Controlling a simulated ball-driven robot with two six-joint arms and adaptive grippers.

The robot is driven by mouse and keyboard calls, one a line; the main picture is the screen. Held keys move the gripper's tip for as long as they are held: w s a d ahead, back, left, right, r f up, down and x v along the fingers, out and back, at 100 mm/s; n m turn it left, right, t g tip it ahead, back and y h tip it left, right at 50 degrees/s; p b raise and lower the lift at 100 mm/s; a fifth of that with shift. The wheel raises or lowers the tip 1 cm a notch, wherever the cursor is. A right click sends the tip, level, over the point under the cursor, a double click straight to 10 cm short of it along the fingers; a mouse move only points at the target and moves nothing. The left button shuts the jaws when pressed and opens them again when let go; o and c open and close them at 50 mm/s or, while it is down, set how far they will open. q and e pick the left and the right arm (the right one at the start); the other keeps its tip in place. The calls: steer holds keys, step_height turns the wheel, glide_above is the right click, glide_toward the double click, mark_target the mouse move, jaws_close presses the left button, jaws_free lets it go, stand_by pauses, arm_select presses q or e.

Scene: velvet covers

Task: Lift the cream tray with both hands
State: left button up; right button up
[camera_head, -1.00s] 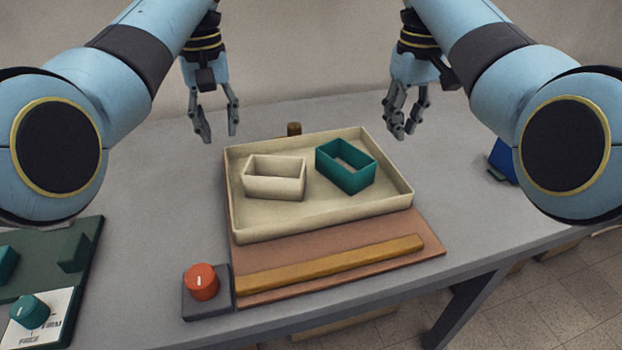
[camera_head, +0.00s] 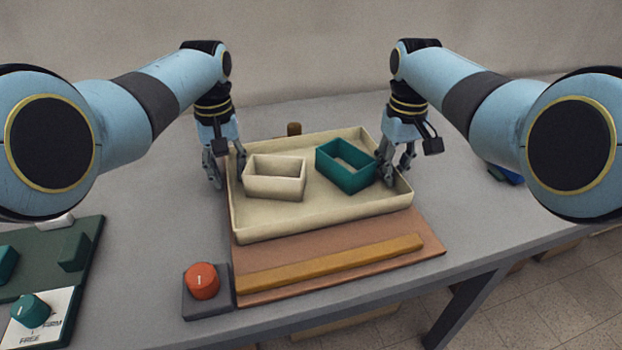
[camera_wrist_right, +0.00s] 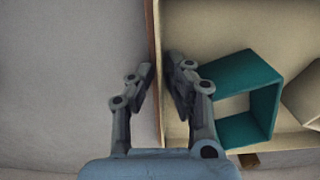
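The cream tray (camera_head: 320,212) lies flat on a brown board (camera_head: 340,258). A cream open box (camera_head: 275,188) and a teal open box (camera_head: 345,178) stand in it. My left gripper (camera_head: 228,172) is at the tray's left wall, its fingers apart, one outside the wall and one by its inner side. My right gripper (camera_head: 396,170) is at the tray's right wall. In the right wrist view, its open fingers (camera_wrist_right: 160,68) straddle the wall, one outside and one inside near the teal box (camera_wrist_right: 245,95). I cannot tell whether the fingers touch the walls.
A yellow-brown bar (camera_head: 330,264) lies across the board in front of the tray. A red knob (camera_head: 201,281) sits at the board's front left corner. A dark green panel (camera_head: 60,262) with teal parts is at far left. A brown peg (camera_head: 294,129) stands behind the tray.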

arm_select(q)
steer(key=shift+c, duration=1.1)
arm_select(e)
steer(key=shift+c, duration=1.1)
arm_select(q)
jaws_close()
arm_select(e)
jaws_close()
steer(key=shift+r, duration=0.1)
